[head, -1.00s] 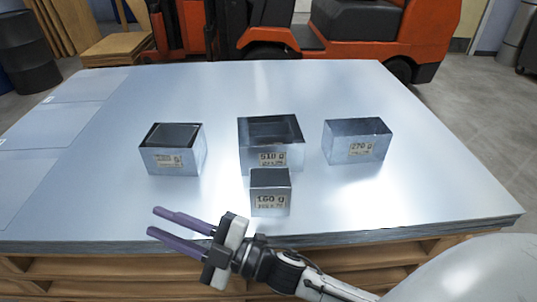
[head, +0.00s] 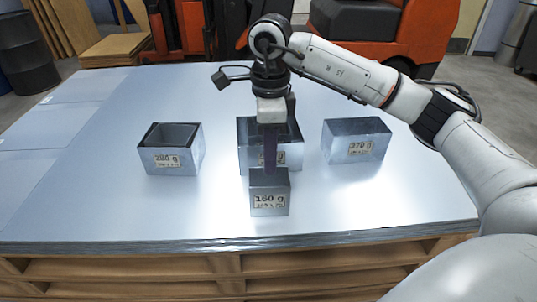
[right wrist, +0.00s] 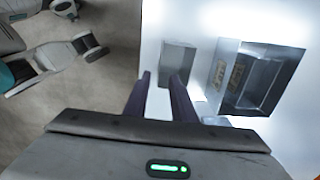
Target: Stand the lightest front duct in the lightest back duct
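The small square 160 g duct (head: 269,203) stands upright and open-topped in front of the larger 510 g duct (head: 291,158). A duct labelled 280 g (head: 171,160) stands at the left, and one whose label seems to read 270 g (head: 356,150) at the right. My right gripper (head: 270,170) points down with purple fingers at the top of the 160 g duct, hiding part of the 510 g duct. In the right wrist view its fingers (right wrist: 162,77) are apart, near the small duct (right wrist: 178,58); contact cannot be told. My left gripper is not in view.
The ducts stand on a stack of shiny sheet metal (head: 110,205) on a wooden pallet (head: 130,268). The sheet is bare between and around them. An orange forklift (head: 415,45) stands behind.

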